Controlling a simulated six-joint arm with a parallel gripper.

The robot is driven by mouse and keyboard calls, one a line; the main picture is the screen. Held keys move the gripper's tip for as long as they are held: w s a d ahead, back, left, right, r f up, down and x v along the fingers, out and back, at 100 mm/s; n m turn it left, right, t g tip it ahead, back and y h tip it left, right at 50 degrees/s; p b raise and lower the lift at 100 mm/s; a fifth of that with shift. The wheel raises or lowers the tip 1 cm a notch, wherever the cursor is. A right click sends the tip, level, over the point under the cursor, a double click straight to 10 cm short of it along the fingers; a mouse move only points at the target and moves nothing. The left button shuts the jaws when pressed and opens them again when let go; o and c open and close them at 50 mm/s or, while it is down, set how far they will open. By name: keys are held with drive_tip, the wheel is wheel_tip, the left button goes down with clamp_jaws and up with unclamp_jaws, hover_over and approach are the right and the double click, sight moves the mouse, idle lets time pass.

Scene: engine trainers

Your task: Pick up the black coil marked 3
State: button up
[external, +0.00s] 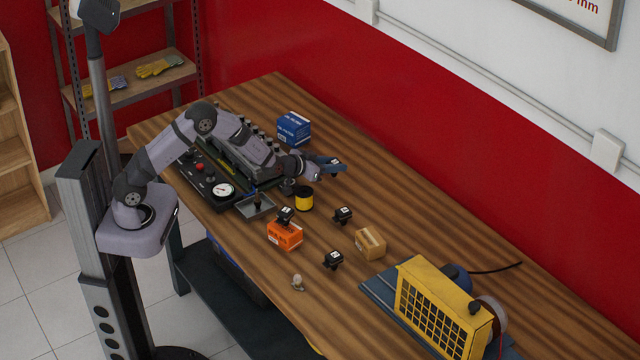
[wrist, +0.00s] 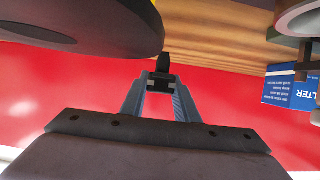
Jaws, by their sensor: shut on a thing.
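My gripper (external: 331,165) is over the far side of the wooden table, right of the blue box. It is shut on a black coil (external: 335,160) with a white label, whose number I cannot read. In the wrist view the black coil (wrist: 163,70) sits between the fingertips (wrist: 160,82). Other black coils are on the table: one (external: 343,214) in the middle and one (external: 333,260) nearer the front.
A blue filter box (external: 293,129) stands behind my arm and shows in the wrist view (wrist: 288,88). Table right of my gripper is clear.

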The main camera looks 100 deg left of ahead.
sight(334, 162)
wheel_tip(334, 162, up, 7)
drive_tip(key=shift+r+b, duration=0.15)
drive_tip(key=shift+b, duration=0.2)
